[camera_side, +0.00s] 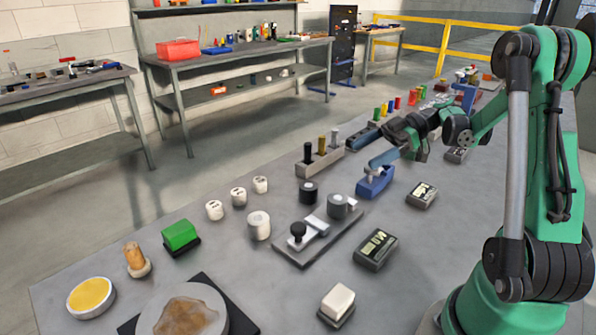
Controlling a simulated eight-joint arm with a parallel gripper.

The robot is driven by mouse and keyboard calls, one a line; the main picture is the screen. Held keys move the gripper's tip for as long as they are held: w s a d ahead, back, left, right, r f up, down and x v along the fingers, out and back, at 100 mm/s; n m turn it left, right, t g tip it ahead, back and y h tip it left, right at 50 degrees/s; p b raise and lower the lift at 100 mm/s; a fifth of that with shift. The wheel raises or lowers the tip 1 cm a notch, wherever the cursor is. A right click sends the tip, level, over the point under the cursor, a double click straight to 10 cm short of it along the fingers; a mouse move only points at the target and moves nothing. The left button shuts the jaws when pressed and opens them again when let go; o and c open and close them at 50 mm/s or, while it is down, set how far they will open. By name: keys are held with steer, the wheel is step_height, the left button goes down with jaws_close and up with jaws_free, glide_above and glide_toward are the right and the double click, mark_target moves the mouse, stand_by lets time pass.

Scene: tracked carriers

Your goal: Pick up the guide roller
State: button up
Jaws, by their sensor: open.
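I cannot tell for certain which part is the guide roller. A short dark cylinder (309,193) stands on the grey table at the middle. A wider grey cylinder (341,206) sits at the far end of a flat metal fixture (291,251), which also carries a dark knob. Several white cylinders (259,226) stand to the left. My gripper (404,143) is open above the right side of the table, just beyond a blue block (376,181) with a slanted top. It is well to the right of these cylinders, and its fingertips are small and partly hidden.
A rack with upright pegs (320,164) stands behind the dark cylinder. Dark boxes (375,249) and (422,194) lie nearer my base. A green block (180,236) and a yellow-topped disc (91,296) are at the left.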

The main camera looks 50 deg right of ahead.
glide_toward(342, 197)
steer(key=w+a+f, duration=0.1)
steer(key=a+f, duration=0.1)
steer(key=shift+w+a+n, duration=0.3)
steer(key=shift+w+a, duration=0.05)
steer(key=x, duration=0.7)
steer(key=shift+w+a, duration=0.15)
steer(key=shift+a, duration=0.1)
jaws_close()
steer(key=shift+r, duration=0.2)
